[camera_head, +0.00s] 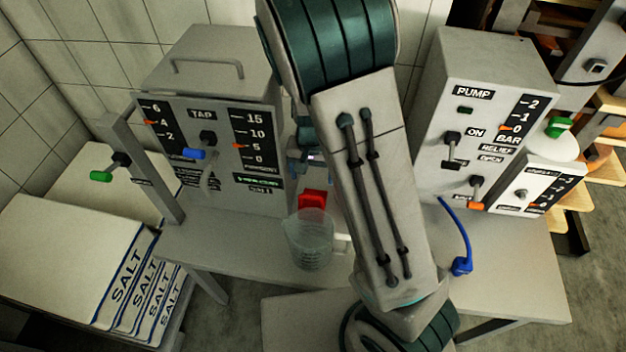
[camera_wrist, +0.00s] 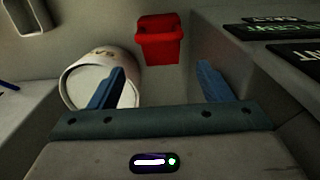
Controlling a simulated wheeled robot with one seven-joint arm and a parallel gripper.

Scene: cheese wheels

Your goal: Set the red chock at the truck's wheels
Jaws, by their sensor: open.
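A small red block-like object (camera_head: 312,201), which looks like the red chock, sits on the grey bench between the two machines, just behind a clear beaker. In the wrist view the red object (camera_wrist: 158,40) lies ahead of my gripper (camera_wrist: 160,80), roughly centred beyond the two blue fingers. The fingers are apart with nothing between them, and do not touch the red object. In the head view my arm hides most of the gripper. I cannot make out a truck or its wheels in either view.
The clear beaker (camera_head: 310,240) is at the bench front. The tap machine (camera_head: 222,120) and pump machine (camera_head: 480,110) flank the gap. Salt sacks (camera_head: 80,250) are stacked at left.

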